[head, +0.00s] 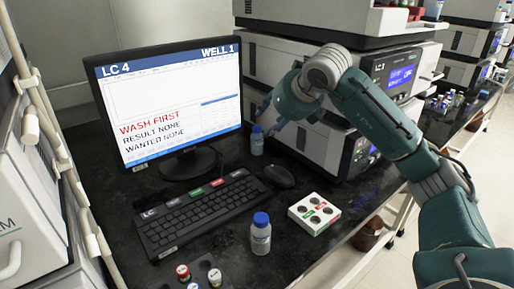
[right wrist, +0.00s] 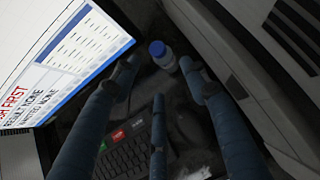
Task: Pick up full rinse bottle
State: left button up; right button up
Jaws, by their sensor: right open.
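A small blue-capped bottle (head: 257,146) stands upright on the black bench between the monitor and the instrument stack. In the right wrist view this bottle (right wrist: 163,60) is just beyond my open fingers. A second blue-capped bottle (head: 261,240), with a pale label, stands upright at the front, right of the keyboard. I cannot tell from the pictures which bottle is full. My right gripper (head: 268,114) is open and empty, pointing down just above and beside the far bottle; its fingers (right wrist: 160,80) are spread. My left gripper is not in view.
The monitor (head: 170,95) reads "WASH FIRST". A keyboard (head: 205,208), a mouse (head: 279,176) and a white tray with round wells (head: 315,214) lie on the bench. The instrument stack (head: 310,140) rises close right of my gripper. Capped vials (head: 184,273) stand at the front.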

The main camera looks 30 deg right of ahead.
aim_at(259, 130)
jog(key=x, duration=0.8)
jog(key=shift+w+d+f, duration=0.1)
jog(key=shift+w, duration=0.2)
jog(key=shift+w+f, duration=0.1)
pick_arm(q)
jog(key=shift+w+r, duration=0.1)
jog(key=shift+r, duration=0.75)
pick_arm(e)
jog(key=c, duration=0.8)
